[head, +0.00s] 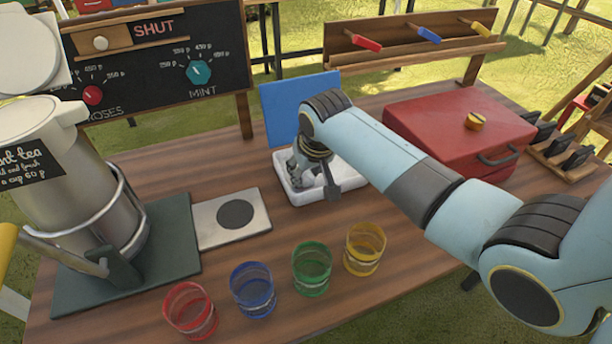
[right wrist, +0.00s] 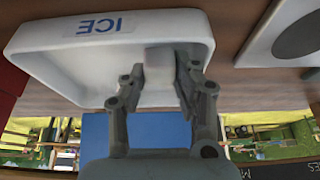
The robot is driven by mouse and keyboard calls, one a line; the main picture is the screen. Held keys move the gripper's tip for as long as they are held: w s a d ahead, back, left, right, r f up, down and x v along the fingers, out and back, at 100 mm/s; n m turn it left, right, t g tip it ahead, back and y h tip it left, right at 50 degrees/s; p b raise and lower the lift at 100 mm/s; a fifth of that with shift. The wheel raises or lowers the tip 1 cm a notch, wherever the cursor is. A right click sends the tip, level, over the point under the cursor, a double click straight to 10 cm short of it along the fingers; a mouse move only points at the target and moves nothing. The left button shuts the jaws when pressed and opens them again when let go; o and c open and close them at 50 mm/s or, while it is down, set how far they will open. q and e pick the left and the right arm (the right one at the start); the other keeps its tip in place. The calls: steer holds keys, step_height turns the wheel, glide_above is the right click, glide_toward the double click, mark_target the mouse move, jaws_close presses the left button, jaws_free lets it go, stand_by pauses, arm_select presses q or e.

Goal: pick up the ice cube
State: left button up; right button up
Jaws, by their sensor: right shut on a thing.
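My right gripper (head: 317,182) is down in the white ice tray (head: 349,184) near the middle of the table in the head view. In the right wrist view, the gripper (right wrist: 160,92) is shut on a pale ice cube (right wrist: 159,62) between its fingertips. The cube is at the tray's edge in that view, and I cannot tell whether it touches the tray floor. The tray (right wrist: 60,65) carries a blue "ICE" label. In the head view the cube is hidden by the fingers. My left gripper is not in view.
Red (head: 190,310), blue (head: 253,290), green (head: 312,268) and yellow (head: 364,249) glasses stand along the front. A blue lid (head: 299,105) stands behind the tray. A red case (head: 455,130) is at right. A metal tea urn (head: 85,190) and a plate with a dark disc (head: 215,235) are at left.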

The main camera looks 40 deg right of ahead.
mark_target(306, 174)
step_height(306, 174, up, 3)
steer(key=shift+r, duration=0.1)
steer(key=s+d+r, duration=0.6)
steer(key=d, duration=0.3)
steer(key=shift+s+d+r, duration=0.2)
steer(key=shift+d+r, duration=0.1)
steer(key=shift+d, duration=0.1)
